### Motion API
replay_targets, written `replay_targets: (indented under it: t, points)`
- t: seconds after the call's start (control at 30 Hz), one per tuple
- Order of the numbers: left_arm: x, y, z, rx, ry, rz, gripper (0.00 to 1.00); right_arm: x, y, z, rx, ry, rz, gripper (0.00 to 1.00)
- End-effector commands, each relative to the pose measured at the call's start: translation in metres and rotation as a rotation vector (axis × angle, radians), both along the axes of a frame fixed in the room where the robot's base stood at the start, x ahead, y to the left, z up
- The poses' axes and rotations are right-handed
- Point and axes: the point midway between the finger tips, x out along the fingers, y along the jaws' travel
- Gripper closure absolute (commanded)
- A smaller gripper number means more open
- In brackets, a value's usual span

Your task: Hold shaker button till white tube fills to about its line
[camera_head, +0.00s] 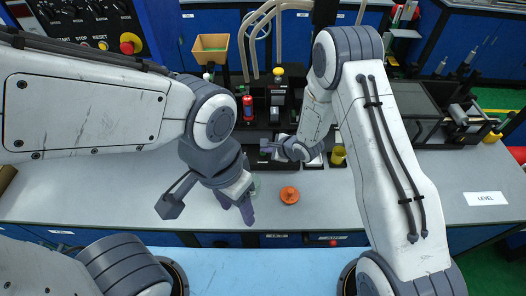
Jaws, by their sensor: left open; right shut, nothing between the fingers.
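My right gripper (268,149) is shut and empty, pointing left at the front of a dark rack (258,130) at the back middle of the bench. My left gripper (208,208) is open and empty above the bench's front part, its fingers spread wide. A red cylinder (247,108) stands in the rack, left of my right gripper. A yellow-topped piece (278,72) stands behind it.
An orange disc (289,195) lies on the grey bench (110,195), right of my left gripper. A tan bin (211,48) stands behind. A control panel (85,25) with a red knob is at upper left. A LEVEL label (485,198) lies on clear bench at right.

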Motion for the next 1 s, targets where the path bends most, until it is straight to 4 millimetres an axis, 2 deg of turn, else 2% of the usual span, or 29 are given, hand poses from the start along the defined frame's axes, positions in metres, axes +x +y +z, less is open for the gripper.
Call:
replay_targets:
  t: [0.57, 1.0]
  points:
    - [0.000, 0.000, 0.000, 0.000, 0.000, 0.000, 0.45, -0.001, 0.000, 0.000, -0.001, 0.002, 0.001, 1.00]
    - [0.000, 0.000, 0.020, 0.000, 0.000, 0.000, 0.45, 0.000, 0.000, 0.018, -0.001, 0.001, 0.000, 1.00]
